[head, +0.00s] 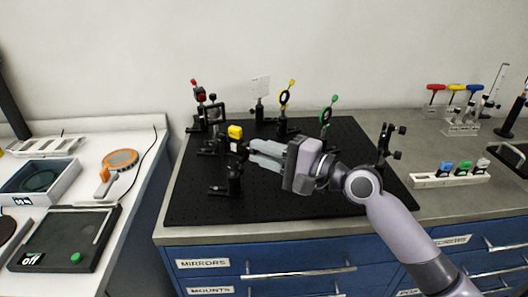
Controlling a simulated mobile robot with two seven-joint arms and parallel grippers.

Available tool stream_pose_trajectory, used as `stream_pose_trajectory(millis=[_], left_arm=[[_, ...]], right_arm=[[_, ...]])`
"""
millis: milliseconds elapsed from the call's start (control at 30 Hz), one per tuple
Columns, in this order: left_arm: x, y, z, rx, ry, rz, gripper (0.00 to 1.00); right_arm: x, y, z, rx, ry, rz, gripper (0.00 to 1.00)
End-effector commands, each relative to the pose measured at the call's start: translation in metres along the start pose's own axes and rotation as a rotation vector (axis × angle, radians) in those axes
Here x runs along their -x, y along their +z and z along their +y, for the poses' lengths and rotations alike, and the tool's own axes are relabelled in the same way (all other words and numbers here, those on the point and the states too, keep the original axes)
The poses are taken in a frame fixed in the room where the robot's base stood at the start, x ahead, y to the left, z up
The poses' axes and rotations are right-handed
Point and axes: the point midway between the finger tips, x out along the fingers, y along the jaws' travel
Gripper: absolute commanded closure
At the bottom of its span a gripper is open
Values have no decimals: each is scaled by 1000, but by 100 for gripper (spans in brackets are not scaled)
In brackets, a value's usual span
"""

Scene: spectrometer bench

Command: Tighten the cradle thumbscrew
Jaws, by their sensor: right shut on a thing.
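My right gripper (252,153) reaches in from the right over the black breadboard (345,200). Its fingers point left and are shut on a small dark knob, which looks like the cradle thumbscrew (241,148). The fingertips hide most of the knob. My left gripper is not in view.
A black post (234,180) stands just below the fingertips. Mounts with red (199,95), yellow (285,96) and green (327,115) marks stand behind. Another black post mount (386,143) stands right of the gripper.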

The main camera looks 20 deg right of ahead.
Motion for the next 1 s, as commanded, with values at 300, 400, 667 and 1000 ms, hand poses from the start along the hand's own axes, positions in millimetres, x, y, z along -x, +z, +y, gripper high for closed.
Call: stream_pose_trajectory(millis=[300, 400, 667, 1000], left_arm=[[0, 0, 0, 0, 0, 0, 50], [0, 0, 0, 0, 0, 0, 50], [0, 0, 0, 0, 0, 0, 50], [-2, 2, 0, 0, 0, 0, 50]], right_arm=[[0, -1, -1, -21, -3, 2, 100], [0, -1, -1, -20, -3, 2, 100], [0, -1, -1, -19, -2, 2, 57], [8, -1, 1, -18, -1, 3, 57]])
